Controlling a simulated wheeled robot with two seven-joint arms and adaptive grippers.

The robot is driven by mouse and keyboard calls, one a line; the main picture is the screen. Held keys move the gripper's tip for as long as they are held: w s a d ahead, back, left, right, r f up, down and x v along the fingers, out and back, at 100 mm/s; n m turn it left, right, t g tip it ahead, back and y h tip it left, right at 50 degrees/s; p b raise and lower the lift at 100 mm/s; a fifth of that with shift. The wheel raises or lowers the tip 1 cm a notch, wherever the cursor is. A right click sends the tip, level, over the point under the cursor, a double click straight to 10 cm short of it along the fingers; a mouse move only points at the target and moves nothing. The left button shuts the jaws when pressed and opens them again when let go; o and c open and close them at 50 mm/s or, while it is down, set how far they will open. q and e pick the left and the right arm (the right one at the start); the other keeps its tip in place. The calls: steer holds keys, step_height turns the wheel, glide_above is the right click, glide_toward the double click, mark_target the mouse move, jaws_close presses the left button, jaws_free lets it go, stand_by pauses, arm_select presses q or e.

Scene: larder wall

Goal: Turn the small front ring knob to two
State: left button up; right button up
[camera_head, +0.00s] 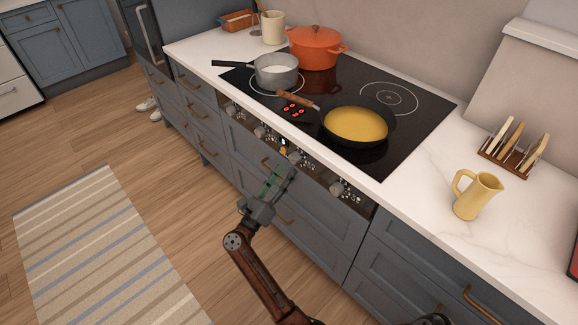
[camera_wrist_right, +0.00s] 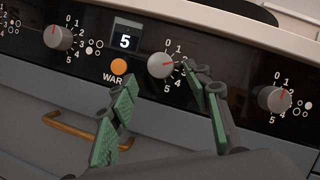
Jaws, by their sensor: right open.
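Several grey control knobs sit in a row on the black front panel of the cooktop. In the right wrist view, the middle knob (camera_wrist_right: 160,66) has a red mark pointing right, roughly toward 2; its numbers run 0 to 5. My right gripper (camera_wrist_right: 161,76) is open. Its green-padded fingers lie either side of and just below that knob, and the right finger covers part of its numbers and ring symbol. I cannot tell whether they touch it. In the head view, my right gripper (camera_head: 279,174) is at the panel, near a knob (camera_head: 295,158). My left gripper is not in view.
A left knob (camera_wrist_right: 58,37) and a right knob (camera_wrist_right: 274,99) flank it, with a display reading 5 (camera_wrist_right: 125,40) and an orange button (camera_wrist_right: 119,66). A yellow-filled pan (camera_head: 356,125), a saucepan (camera_head: 276,72) and an orange pot (camera_head: 316,50) stand on the cooktop. Drawer handles protrude below.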

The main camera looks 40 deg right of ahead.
steer(key=v, duration=0.8)
